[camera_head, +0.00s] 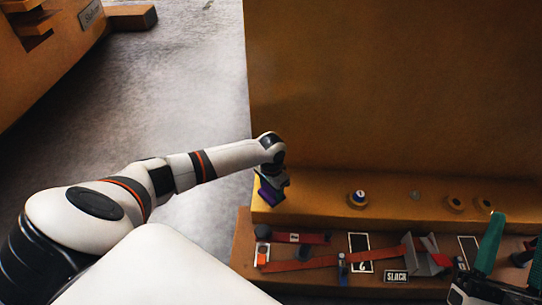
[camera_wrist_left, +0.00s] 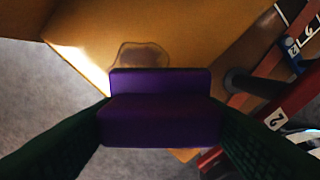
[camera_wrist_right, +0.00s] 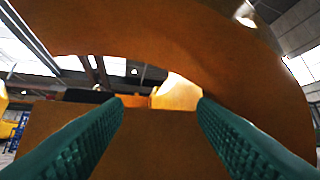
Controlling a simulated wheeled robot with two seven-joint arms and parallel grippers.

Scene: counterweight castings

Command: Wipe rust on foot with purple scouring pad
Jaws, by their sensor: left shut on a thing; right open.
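My left gripper (camera_head: 271,191) is shut on a purple scouring pad (camera_wrist_left: 160,115), gripped between its two green fingers in the left wrist view. In the head view the pad (camera_head: 269,193) is at the left end of the orange foot (camera_head: 320,203). A brownish rust patch (camera_wrist_left: 146,52) with an irregular outline shows on the foot just beyond the pad in the left wrist view. I cannot tell whether the pad touches the surface. My right gripper (camera_wrist_right: 160,110) is open and empty, its green fingers wide apart before orange metal.
A lower orange ledge in front of the foot carries red straps (camera_head: 310,263), a "SLACK" plate (camera_head: 396,276) and other hardware. A tall orange wall (camera_head: 390,80) rises behind. Grey floor (camera_head: 190,90) is clear at left.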

